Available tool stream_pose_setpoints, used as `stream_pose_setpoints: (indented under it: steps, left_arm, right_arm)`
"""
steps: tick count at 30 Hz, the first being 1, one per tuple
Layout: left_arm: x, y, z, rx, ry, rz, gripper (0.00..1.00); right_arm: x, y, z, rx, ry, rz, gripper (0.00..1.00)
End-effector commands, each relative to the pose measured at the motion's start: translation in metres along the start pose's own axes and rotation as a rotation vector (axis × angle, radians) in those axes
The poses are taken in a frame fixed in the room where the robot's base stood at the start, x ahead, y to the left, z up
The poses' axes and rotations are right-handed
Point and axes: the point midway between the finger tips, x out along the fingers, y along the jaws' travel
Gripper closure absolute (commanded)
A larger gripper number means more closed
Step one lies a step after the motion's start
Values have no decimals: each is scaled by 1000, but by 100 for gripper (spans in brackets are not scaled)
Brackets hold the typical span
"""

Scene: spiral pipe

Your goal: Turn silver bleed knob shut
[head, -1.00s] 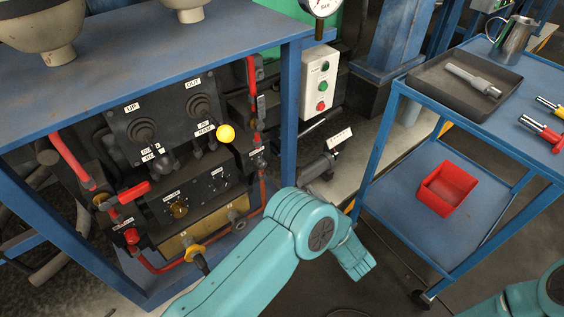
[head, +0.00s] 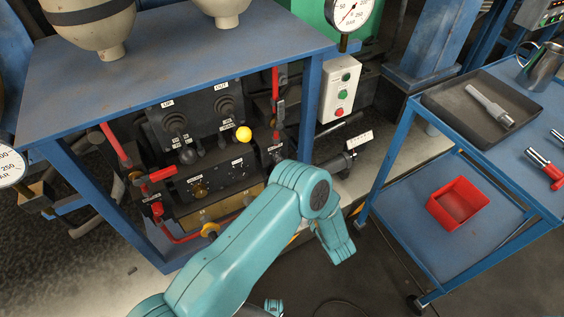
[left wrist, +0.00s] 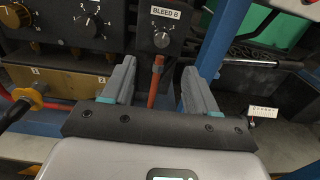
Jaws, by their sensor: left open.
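A small silver-grey knob (left wrist: 161,40) sits under a "BLEED B" label on a dark plate in the left wrist view, above a red pipe. My left gripper (left wrist: 157,76) is open and empty, with its two fingers pointing toward this plate. The knob appears between and beyond the fingertips, apart from them. In the head view the left arm reaches across the front of the blue bench, and its link hides the gripper. The knob is too small to make out clearly there. My right gripper is not in view.
A dark panel with dials (left wrist: 92,22) and a yellow block (left wrist: 62,84) lie left of the knob. A blue post (left wrist: 216,40) stands close on the right. A blue trolley (head: 385,190) with a red bin (head: 457,203) stands right in the head view.

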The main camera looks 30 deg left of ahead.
Motion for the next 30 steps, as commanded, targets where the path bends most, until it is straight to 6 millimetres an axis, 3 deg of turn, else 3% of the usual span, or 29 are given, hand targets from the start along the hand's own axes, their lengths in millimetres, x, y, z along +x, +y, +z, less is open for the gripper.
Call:
stream_pose_setpoints:
  steps: [6, 12, 18, 27, 28, 30]
  left_arm:
    - [54, -1, 0, -4, -2, 3, 42]
    - [92, -3, 0, -2, -3, 1, 42]
    - [111, -4, 1, -2, -2, -2, 42]
    - [114, -5, 1, -1, -1, -3, 42]
    - [114, -5, 1, -1, -1, -3, 45]
    - [113, -5, 1, -1, -1, -3, 68]
  right_arm:
    - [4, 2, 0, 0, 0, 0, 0]
    - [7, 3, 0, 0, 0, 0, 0]
    - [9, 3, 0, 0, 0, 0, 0]
    - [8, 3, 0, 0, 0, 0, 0]
    - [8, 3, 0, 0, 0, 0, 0]
    - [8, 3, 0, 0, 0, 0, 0]
